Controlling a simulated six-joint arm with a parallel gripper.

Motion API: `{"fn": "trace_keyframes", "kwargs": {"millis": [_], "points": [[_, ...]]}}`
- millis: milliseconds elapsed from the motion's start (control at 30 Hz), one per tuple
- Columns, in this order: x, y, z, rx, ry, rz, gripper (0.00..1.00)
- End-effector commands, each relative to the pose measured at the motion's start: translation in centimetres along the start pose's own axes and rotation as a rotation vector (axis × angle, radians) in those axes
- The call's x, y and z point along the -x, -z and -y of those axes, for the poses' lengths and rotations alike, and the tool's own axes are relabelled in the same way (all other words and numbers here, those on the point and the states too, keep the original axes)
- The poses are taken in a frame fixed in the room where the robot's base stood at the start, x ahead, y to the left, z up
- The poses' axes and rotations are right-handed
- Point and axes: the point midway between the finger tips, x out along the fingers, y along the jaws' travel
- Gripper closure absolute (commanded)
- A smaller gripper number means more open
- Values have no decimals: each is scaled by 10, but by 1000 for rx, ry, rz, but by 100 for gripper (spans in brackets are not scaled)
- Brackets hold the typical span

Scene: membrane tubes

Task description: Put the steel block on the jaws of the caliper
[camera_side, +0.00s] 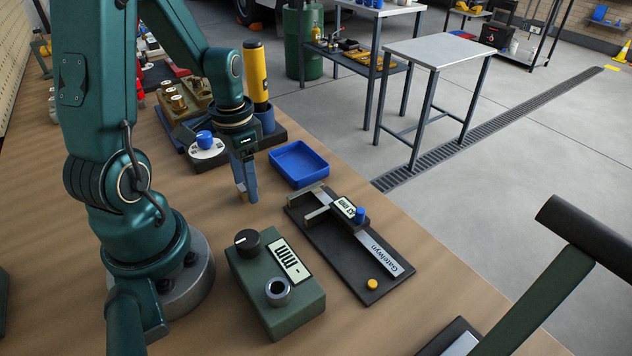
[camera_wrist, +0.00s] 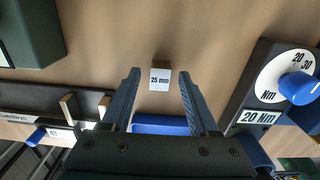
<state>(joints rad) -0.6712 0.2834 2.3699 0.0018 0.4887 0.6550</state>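The steel block (camera_wrist: 160,79), with a white "25 mm" label, lies on the wooden bench in the wrist view, ahead of and between my fingertips. I cannot make it out clearly in the side view. My gripper (camera_wrist: 159,78) is open and empty, pointing down above the bench; it also shows in the side view (camera_side: 245,186). The caliper (camera_side: 385,252) lies on a dark base plate (camera_side: 335,250), right of my gripper. Its two jaws (camera_side: 317,214) are apart, beside a small display (camera_side: 344,208). In the wrist view the jaws (camera_wrist: 69,107) are at the left.
A blue tray (camera_side: 299,164) sits behind the caliper. A green box (camera_side: 275,312) with a black knob and a ring stands in front. A dial unit with a blue knob (camera_side: 205,139) and a yellow cylinder (camera_side: 255,72) stand behind my gripper. Bare bench surrounds the block.

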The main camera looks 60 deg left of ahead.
Motion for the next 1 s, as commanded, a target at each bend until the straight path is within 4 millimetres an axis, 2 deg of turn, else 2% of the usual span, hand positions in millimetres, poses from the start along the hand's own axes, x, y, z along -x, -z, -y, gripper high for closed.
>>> {"fn": "trace_keyframes", "kwargs": {"millis": [233, 500, 700, 867, 1000], "points": [[6, 1, 1, 0, 3, -4, 39], [37, 1, 1, 0, 4, -6, 39], [52, 2, -2, -2, 6, -10, 39], [74, 7, -23, -15, 46, -78, 39], [102, 8, -60, -23, 79, -202, 39]]}}
